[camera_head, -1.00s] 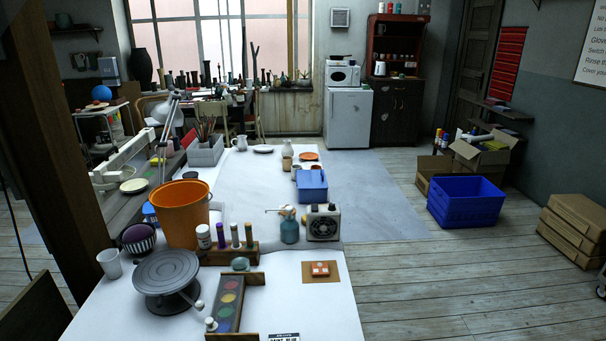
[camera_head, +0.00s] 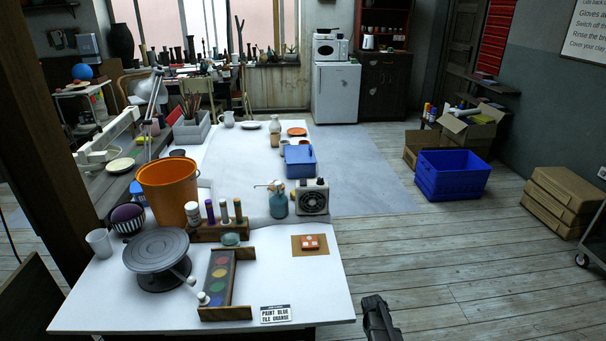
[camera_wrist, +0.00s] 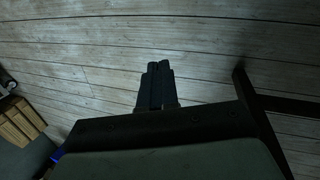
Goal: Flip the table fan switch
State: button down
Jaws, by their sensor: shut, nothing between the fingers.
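The small table fan (camera_head: 313,199) stands on the white table at its right side, a pale box with a dark round grille facing me. Dark knobs show on its top; I cannot tell which one is the switch or how it is set. My gripper (camera_head: 376,303) is at the bottom of the head view, over the floor just right of the table's near corner, well short of the fan. In the wrist view my gripper (camera_wrist: 155,70) has its fingers together, with nothing between them and only floorboards beyond. The fan is not seen in the wrist view.
Open floor lies to the right.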

jog(key=w+d+r+t+h, duration=0.1)
jog(key=w+d+r+t, duration=0.1)
jog(key=w+d+r, duration=0.6)
jog(key=w+d+r+t+h, duration=0.1)
jog(key=w+d+r, duration=0.3)
jog(key=w+r, duration=0.85)
jog(key=w+d+r+t, duration=0.1)
jog(key=w+r, duration=0.7)
jog(key=r, duration=0.2)
jog(key=w+r+t, duration=0.1)
jog(key=w+r, duration=0.7)
jog(key=r, duration=0.2)
jog(key=w+a+r+m+y, duration=0.1)
jog(key=w+a+r, duration=0.1)
jog(key=a+r, duration=0.5)
jog(key=w+a+r+m, duration=0.1)
jog(key=w+a+r, duration=0.2)
jog(key=a+r, duration=0.35)
jog(key=s+a+r+y, duration=0.2)
jog(key=a+r, duration=0.1)
jog(key=a, duration=0.9)
jog(key=s+a+r+g+y, duration=0.1)
jog(key=a+r, duration=0.3)
jog(key=a, duration=0.8)
jog(key=shift+s+a+y, duration=0.15)
jog(key=shift+s+y, duration=0.35)
jog(key=shift+s, duration=0.15)
jog(key=shift+f, duration=0.1)
